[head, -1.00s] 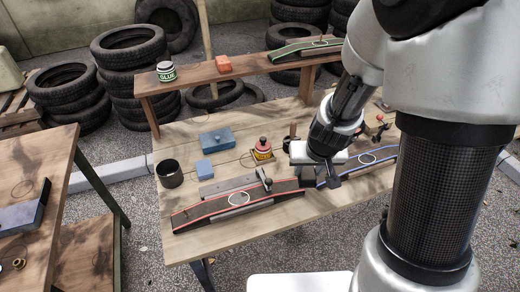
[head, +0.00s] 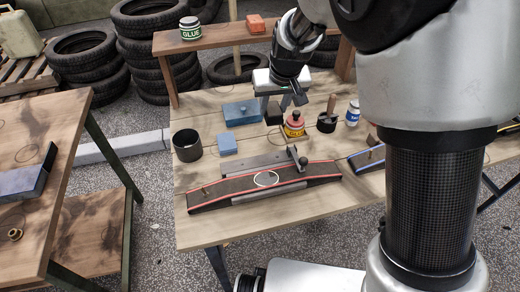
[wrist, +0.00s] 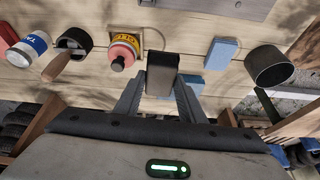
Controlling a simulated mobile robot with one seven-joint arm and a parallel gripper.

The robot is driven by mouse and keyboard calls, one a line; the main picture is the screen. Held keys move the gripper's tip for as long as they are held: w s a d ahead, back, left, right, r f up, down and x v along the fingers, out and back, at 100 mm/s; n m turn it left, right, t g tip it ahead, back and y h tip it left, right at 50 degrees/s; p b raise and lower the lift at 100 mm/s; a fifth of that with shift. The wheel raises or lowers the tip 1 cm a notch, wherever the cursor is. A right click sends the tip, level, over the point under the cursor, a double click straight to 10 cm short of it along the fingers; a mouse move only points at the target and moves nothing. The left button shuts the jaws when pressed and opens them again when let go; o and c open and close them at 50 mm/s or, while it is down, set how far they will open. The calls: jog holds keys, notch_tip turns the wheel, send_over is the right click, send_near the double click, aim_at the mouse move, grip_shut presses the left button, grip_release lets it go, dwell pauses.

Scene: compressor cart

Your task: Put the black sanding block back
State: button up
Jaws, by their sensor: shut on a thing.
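My gripper (head: 279,100) is above the back part of the workbench, just right of the blue box, with its fingers pointing down. In the wrist view it is shut on the black sanding block (wrist: 162,72), a dark block held between the two fingers (wrist: 160,97).
A red-edged board (head: 225,190), light-blue block (head: 226,144) and dark can (head: 187,146) are in front.

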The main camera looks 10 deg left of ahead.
jog(key=shift+n, duration=0.4)
jog(key=a+f+b, duration=0.1)
jog(key=f, duration=0.2)
jog(key=a+f+b, duration=0.1)
jog(key=f, duration=0.2)
jog(key=a+f+b, duration=0.1)
jog(key=f, duration=0.2)
jog(key=shift+w+a+f, duration=0.1)
jog(key=shift+a+f, duration=0.25)
jog(key=shift+f, duration=0.05)
jog(key=shift+b, duration=0.3)
jog(key=shift+f, duration=0.2)
jog(key=o, duration=1)
